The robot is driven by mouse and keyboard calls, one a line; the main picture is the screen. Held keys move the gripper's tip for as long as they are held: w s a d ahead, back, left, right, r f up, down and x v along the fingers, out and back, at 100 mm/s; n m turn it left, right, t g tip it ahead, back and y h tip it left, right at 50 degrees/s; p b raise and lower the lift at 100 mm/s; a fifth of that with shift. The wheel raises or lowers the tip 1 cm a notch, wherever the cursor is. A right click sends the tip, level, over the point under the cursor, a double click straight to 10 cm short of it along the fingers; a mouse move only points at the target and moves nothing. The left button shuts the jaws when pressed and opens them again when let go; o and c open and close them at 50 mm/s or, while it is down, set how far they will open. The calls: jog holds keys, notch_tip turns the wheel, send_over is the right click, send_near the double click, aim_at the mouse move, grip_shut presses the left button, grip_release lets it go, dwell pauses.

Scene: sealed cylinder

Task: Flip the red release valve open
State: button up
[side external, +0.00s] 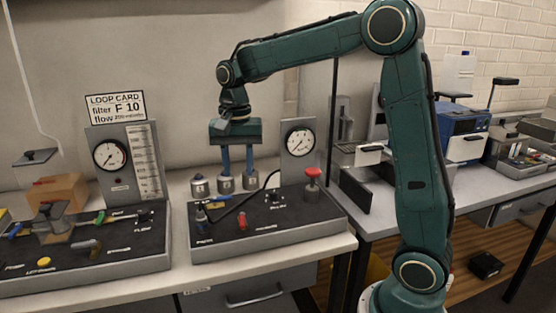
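Two red controls show on the middle black-topped panel (275,228). A small red lever (242,220) stands near its front edge, beside a label too small to read for sure. A red-topped knob (313,171) stands on a post at the panel's right. I cannot tell for sure which is the release valve. My gripper (238,170) points down at the panel's back, behind and above the small lever and left of the red-topped knob. Its two blue fingers are apart, with nothing visible between them. Their tips are close to metal cylinders; contact cannot be told.
Several metal cylinders (200,186) stand along the panel's back. A dial gauge (299,141) stands behind the red-topped knob. A black cable and a yellow-blue lever (213,203) lie on the panel. Another control panel (90,263) is at left; a blue machine (462,122) is at right.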

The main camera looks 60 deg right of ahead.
aim_at(242, 221)
jog(key=shift+f, duration=0.15)
notch_tip(242, 221, down, 14)
jog(key=shift+r, duration=0.25)
dwell(0.6)
grip_shut()
